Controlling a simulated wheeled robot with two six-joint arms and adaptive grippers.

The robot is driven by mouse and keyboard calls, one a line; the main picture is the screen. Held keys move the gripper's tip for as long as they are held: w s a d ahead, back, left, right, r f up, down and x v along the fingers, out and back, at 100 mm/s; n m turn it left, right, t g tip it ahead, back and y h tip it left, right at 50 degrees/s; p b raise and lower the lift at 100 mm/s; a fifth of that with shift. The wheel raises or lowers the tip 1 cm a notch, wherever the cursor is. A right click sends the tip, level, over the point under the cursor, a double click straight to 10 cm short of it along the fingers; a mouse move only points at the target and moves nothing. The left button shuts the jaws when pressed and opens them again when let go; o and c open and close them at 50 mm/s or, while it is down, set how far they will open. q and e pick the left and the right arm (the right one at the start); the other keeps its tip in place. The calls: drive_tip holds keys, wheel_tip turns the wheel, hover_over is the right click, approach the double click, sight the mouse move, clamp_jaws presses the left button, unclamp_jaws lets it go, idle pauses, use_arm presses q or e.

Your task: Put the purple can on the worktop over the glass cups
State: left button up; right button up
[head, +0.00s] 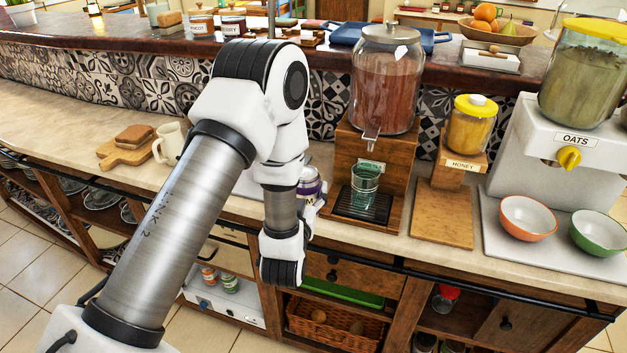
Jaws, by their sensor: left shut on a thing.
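The purple can (309,186) has a pale lid and a light label. It is just right of my left wrist, at the worktop's front edge, and is partly hidden by the arm. My left gripper (313,203) is shut on the can; its fingers are mostly hidden. I cannot tell whether the can touches the worktop. The glass cups (100,199) stand on a shelf under the left part of the worktop (70,127). That part of the worktop is far left of the gripper. My right gripper is not in view.
A cutting board with bread (128,152) and a cream mug (168,143) stand on the worktop left of my arm. A drink dispenser (386,85) with a green glass (364,185) is close right of the can. The far left worktop is clear.

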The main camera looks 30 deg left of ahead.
use_arm(q)
drive_tip(key=w+a+f, duration=0.1)
drive_tip(key=w, duration=0.1)
drive_tip(key=w+a+f+p, duration=0.1)
drive_tip(key=w+a+f, duration=0.1)
drive_tip(key=w, duration=0.1)
drive_tip(key=w+a+f+p, duration=0.1)
drive_tip(key=w, duration=0.1)
drive_tip(key=shift+w+a+f, duration=0.15)
drive_tip(key=shift+w, duration=0.1)
drive_tip(key=shift+f, duration=0.1)
drive_tip(key=shift+s+f, duration=0.1)
drive_tip(key=o, duration=1.6)
